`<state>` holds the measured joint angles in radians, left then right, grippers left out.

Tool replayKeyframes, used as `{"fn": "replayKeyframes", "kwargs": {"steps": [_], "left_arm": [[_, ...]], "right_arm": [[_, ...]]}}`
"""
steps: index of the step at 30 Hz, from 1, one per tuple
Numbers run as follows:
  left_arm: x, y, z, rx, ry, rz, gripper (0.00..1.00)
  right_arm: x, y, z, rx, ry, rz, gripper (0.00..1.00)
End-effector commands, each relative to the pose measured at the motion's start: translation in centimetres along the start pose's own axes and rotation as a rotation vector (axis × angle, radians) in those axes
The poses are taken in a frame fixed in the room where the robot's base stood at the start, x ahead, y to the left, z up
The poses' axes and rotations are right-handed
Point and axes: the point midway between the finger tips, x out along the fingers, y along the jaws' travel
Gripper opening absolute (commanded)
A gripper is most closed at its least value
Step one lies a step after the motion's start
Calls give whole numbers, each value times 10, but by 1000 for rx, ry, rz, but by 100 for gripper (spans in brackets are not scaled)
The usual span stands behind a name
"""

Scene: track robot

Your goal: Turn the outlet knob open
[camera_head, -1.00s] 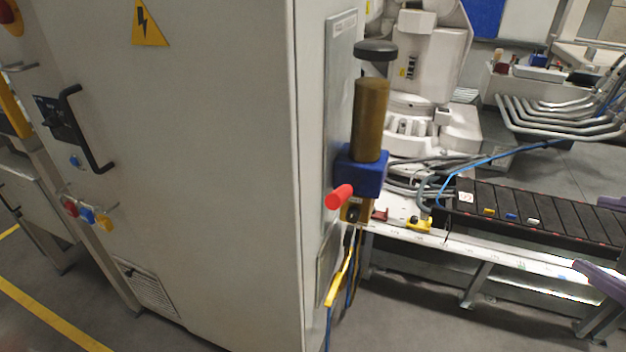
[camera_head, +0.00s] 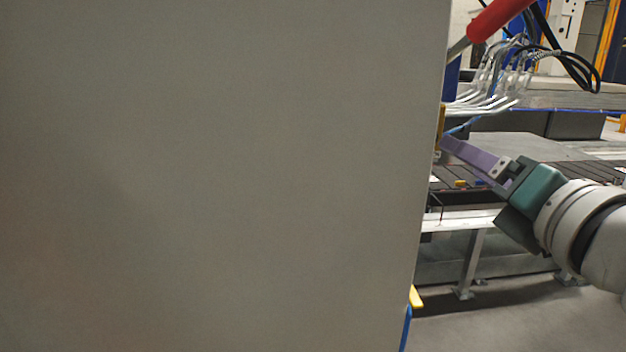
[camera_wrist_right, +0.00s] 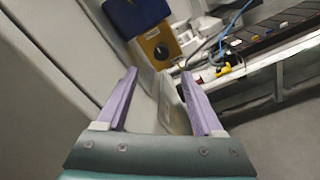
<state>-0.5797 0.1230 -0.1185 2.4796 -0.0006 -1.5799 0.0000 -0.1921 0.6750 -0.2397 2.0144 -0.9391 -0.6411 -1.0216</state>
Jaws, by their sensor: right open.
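My right gripper (camera_head: 448,145) comes in from the right in the head view, its purple fingers reaching the cabinet's right edge. In the wrist view it is open (camera_wrist_right: 158,74), with nothing between its fingers. Ahead of the fingertips is a brass-yellow block (camera_wrist_right: 152,38) with a round black knob (camera_wrist_right: 161,52), apparently the outlet knob. A blue block (camera_wrist_right: 137,14) sits above it. In the head view a red handle (camera_head: 496,18) on a metal stem sticks out at the top right. The cabinet hides most of the fitting and the knob there. My left gripper is out of view.
The grey cabinet (camera_head: 220,180) fills most of the head view, close by. A conveyor (camera_wrist_right: 270,30) on a metal frame (camera_head: 470,262) stands behind the fitting. Bent metal pipes (camera_head: 490,105) lie beyond. Open floor (camera_head: 520,320) shows at the lower right.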

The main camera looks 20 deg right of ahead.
Motion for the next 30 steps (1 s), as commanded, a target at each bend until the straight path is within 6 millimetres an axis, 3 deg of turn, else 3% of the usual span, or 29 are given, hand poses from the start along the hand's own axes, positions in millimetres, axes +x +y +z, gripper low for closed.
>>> {"fn": "replayKeyframes", "kwargs": {"steps": [7, 21, 30], "left_arm": [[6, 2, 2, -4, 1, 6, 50], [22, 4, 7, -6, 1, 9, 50], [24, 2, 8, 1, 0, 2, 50]], "right_arm": [[17, -1, -2, -20, -5, 10, 68], [88, -2, -3, -16, -3, 7, 68], [100, 0, -2, -15, 0, 7, 68]]}}
